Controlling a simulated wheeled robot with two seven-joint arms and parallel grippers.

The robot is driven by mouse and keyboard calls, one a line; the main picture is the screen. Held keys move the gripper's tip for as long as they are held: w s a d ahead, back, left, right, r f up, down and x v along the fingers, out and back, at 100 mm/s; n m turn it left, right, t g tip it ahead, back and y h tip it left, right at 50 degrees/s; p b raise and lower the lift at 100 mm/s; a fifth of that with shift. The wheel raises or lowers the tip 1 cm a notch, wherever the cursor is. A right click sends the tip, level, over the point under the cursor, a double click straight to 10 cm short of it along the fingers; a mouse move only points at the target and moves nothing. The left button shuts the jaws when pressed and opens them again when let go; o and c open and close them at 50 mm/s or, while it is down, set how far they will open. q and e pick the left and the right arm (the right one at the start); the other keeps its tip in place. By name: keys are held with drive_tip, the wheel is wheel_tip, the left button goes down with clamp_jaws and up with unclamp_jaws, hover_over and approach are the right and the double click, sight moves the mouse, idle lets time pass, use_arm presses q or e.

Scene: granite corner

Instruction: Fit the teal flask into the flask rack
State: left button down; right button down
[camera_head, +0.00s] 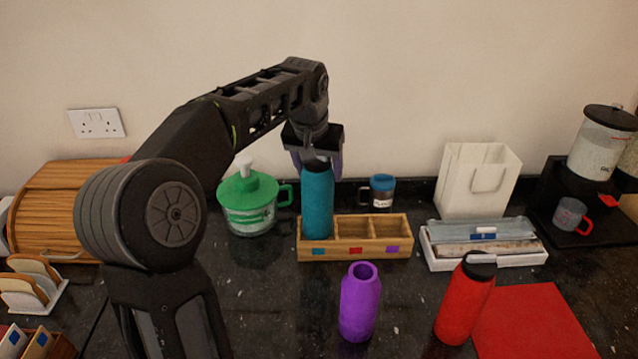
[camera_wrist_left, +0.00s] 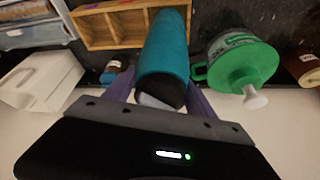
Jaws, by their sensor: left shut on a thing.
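The teal flask (camera_head: 318,203) stands upright at the left compartment of the wooden flask rack (camera_head: 355,251), above the teal mark. Its lower end meets the rack's front wall, so I cannot tell how deep it sits. My left gripper (camera_head: 318,160) is shut on the flask's upper part from above and behind. In the left wrist view, the teal flask (camera_wrist_left: 163,45) lies between the purple fingers and covers one end of the rack (camera_wrist_left: 97,28). The middle and right compartments look empty. My right gripper is not in view.
A purple flask (camera_head: 360,303) and a red flask (camera_head: 464,302) stand in front of the rack. A green-lidded container (camera_head: 249,203) is close on the left, a mug (camera_head: 382,192) behind. A white tray (camera_head: 485,258) is to the right. A red mat (camera_head: 532,325) lies front right.

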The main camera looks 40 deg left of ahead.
use_arm(q)
drive_tip(key=shift+f, duration=1.8)
drive_tip(key=shift+f, duration=0.2)
drive_tip(key=shift+c, duration=1.5)
unclamp_jaws()
drive_tip(key=v, duration=1.2)
drive_tip(key=shift+r+b, duration=0.2)
drive_tip(key=shift+b, duration=0.1)
drive_tip(key=shift+f, duration=0.1)
